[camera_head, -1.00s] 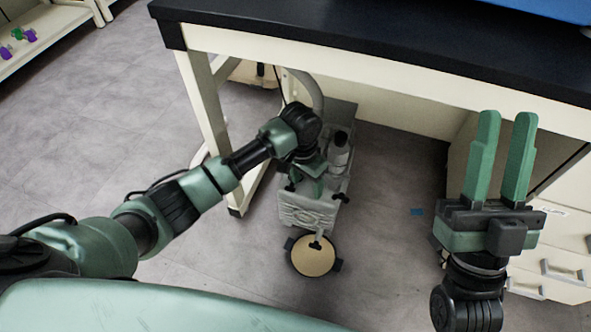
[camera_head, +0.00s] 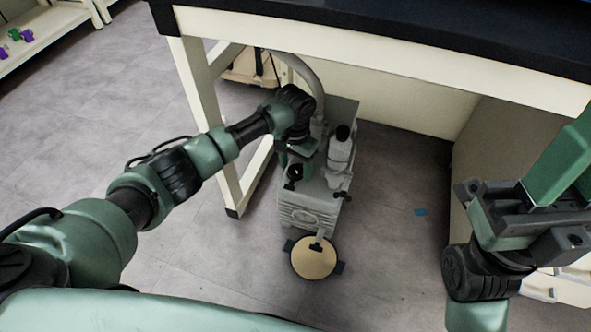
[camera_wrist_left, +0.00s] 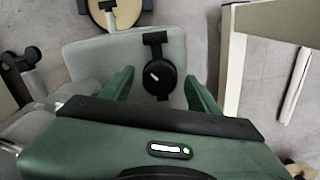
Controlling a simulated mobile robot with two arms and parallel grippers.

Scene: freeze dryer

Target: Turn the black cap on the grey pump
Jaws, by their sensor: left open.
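The grey pump (camera_head: 310,207) stands on the floor under the bench. Its black cap (camera_head: 295,172) shows on the top, at the left. In the left wrist view the round black cap (camera_wrist_left: 157,78) has a small white mark. My left gripper (camera_head: 297,157) is over the pump, with its fingers partly hidden in the head view. In the left wrist view its two green fingers are open, one on each side of the cap, with gaps between. My right gripper (camera_head: 578,165) is open at the right edge, away from the pump, its fingertips cut off.
The dark-topped bench (camera_head: 390,35) overhangs the pump, and its cream leg (camera_head: 208,120) stands close to my left arm. A white bottle-like part (camera_head: 340,152) and a grey hose (camera_head: 308,75) rise from the pump. A round tan disc (camera_head: 313,259) lies in front.

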